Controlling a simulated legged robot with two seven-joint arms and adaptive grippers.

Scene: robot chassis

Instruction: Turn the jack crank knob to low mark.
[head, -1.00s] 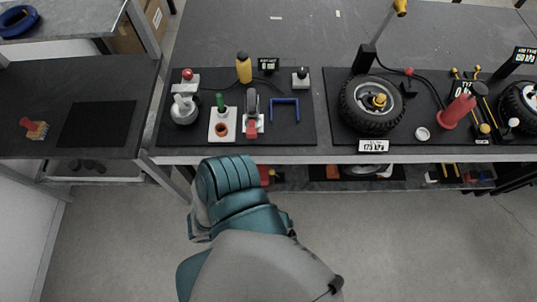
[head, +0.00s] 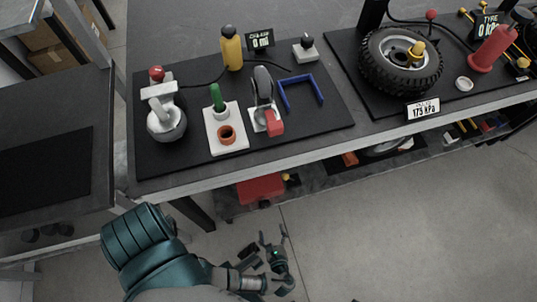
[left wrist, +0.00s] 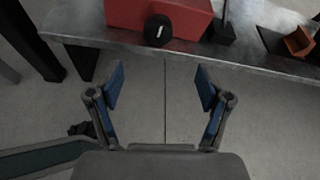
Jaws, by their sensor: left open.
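A red block (left wrist: 165,14) sits on the lower shelf and also shows in the head view (head: 260,188). A black round knob (left wrist: 157,30) with a small white mark is on its front, seen in the left wrist view. It looks like the jack crank knob, but no low mark can be made out. My left gripper (head: 278,255) is below and in front of the shelf in the head view. In the left wrist view its two blue-padded fingers (left wrist: 160,72) are spread and empty, short of the shelf edge and apart from the knob.
The lower shelf edge (left wrist: 240,62) crosses the left wrist view, with a black post (left wrist: 225,22) and an orange part (left wrist: 301,42) to the right. A table with tools and a tyre (head: 400,62) stands above. Grey floor (head: 390,230) lies open at right.

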